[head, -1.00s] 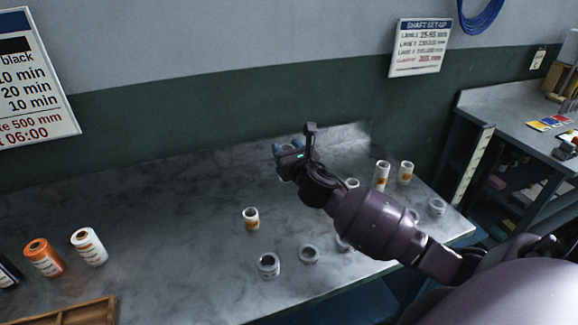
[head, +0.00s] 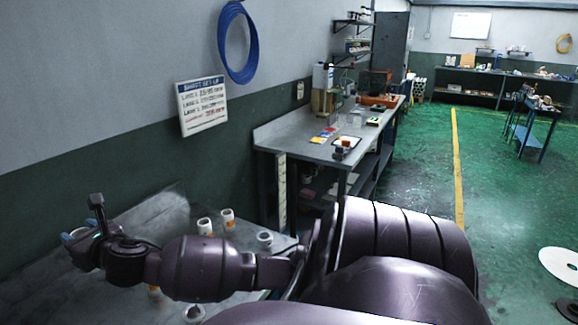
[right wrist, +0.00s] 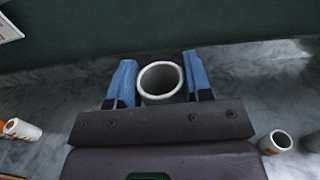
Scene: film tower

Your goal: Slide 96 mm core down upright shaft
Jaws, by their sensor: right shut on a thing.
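My right gripper (head: 80,238) is held above the grey bench (head: 30,292) at the left of the head view. In the right wrist view its two blue fingers (right wrist: 160,82) are shut on a hollow grey-white core (right wrist: 160,99), one finger on each side. The core's open end faces the camera. Its size label cannot be read, and the arm hides most of it in the head view. No upright shaft can be made out in either view. My left gripper is not in view.
Cores with orange marks (head: 205,227) (head: 228,219) and a grey ring (head: 265,239) stand on the bench near my right arm. A second bench (head: 310,150) stands beyond. The green floor (head: 415,165) has open room at right, with a white disc (head: 562,264) lying there.

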